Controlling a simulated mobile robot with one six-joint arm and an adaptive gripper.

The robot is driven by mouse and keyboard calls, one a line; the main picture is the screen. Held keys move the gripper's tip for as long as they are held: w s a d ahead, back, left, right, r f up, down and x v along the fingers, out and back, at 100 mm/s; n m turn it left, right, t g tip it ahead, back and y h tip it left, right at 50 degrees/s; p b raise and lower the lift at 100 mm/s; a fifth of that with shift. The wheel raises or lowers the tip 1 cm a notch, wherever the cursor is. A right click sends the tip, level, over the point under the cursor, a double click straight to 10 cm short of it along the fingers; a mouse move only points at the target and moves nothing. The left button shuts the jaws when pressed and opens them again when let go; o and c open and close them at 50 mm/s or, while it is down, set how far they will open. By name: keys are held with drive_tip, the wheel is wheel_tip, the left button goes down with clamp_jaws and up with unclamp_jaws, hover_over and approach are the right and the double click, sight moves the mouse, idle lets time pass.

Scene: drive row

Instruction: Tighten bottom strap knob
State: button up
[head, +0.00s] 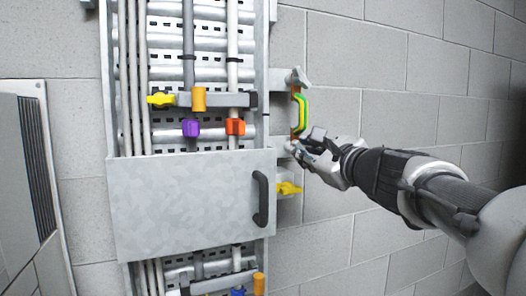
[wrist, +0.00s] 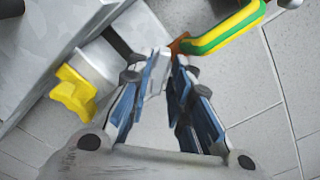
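A green-and-yellow striped cable (head: 301,112) runs along a narrow orange strip right of the panel; it also shows in the wrist view (wrist: 222,30). A grey knob (head: 298,77) sits at the strip's top end. My gripper (head: 303,147) is at the strip's lower end, where the bottom strap knob is largely hidden by the fingers. In the wrist view, the gripper (wrist: 169,64) points at the strip's lower end, with a gap between its fingers. I cannot tell whether the fingertips touch the knob.
A yellow valve handle (head: 289,188) sticks out just below my gripper, and left of the fingers in the wrist view (wrist: 74,94). A metal cover with a dark handle (head: 261,199) stands to the left. Several coloured valves sit above the cover. The block wall to the right is bare.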

drive_tip(key=v, duration=0.7)
drive_tip(key=shift+s, duration=0.2)
drive_tip(key=s+a+f+n+g+b, duration=0.1)
drive_tip(key=s+a+f+n+g, duration=0.2)
drive_tip(key=f, duration=0.4)
drive_tip(key=s+a+f+n+g+b, duration=0.2)
drive_tip(key=s+a+f+n, duration=0.1)
drive_tip(key=s+f+n, duration=0.3)
drive_tip(key=s+a+f+n+g+b, duration=0.1)
drive_tip(key=s+a+f+n+g, duration=0.15)
drive_tip(key=f, duration=0.55)
drive_tip(key=s+d+f+n+g+h+b, duration=0.1)
drive_tip(key=s+d+f+n+g+h, duration=0.1)
drive_tip(key=s+f+n, duration=0.4)
drive_tip(key=s+d+f+n+g+h+b, duration=0.2)
drive_tip(key=s+f+n, duration=0.5)
drive_tip(key=s+f, duration=0.4)
wheel_tip(320, 180, down, 4)
drive_tip(key=shift+s+d+f+g+h, duration=0.15)
drive_tip(key=shift+d+g+h, duration=0.3)
drive_tip(key=shift+d+h, duration=0.5)
drive_tip(key=shift+d, duration=0.15)
